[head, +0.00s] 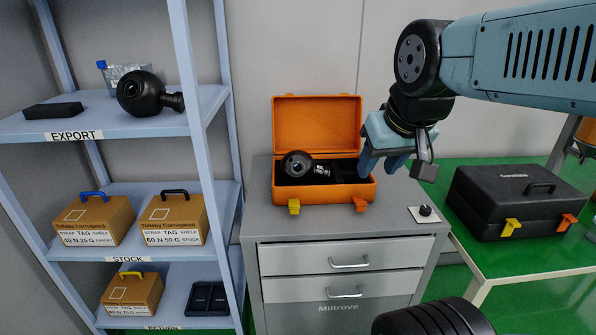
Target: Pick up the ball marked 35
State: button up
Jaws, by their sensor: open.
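Two black ball-shaped cameras show in the head view. One ball camera (297,163) lies in the open orange case (325,195) on the grey drawer cabinet. The other ball camera (138,92) sits on the shelf labelled EXPORT at the left. I cannot read a 35 on either ball. My gripper (394,164) is open and appears empty. It points downward, to the right of the orange case and its ball, close to the case's right end in the picture.
Tagged cardboard boxes with handles (95,222) stand on the STOCK and RETURN shelves. A closed black case (515,203) sits on the green table at right. A small plate with a black knob (425,211) lies on the cabinet (275,222). The orange lid (316,120) stands upright behind its case.

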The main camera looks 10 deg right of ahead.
aim_at(296, 166)
jog(key=z, duration=0.9)
jog(key=i, duration=0.1)
jog(key=u, duration=2.6)
jog(key=k, duration=2.3)
jog(key=z, duration=0.8)
jog(key=i, duration=1)
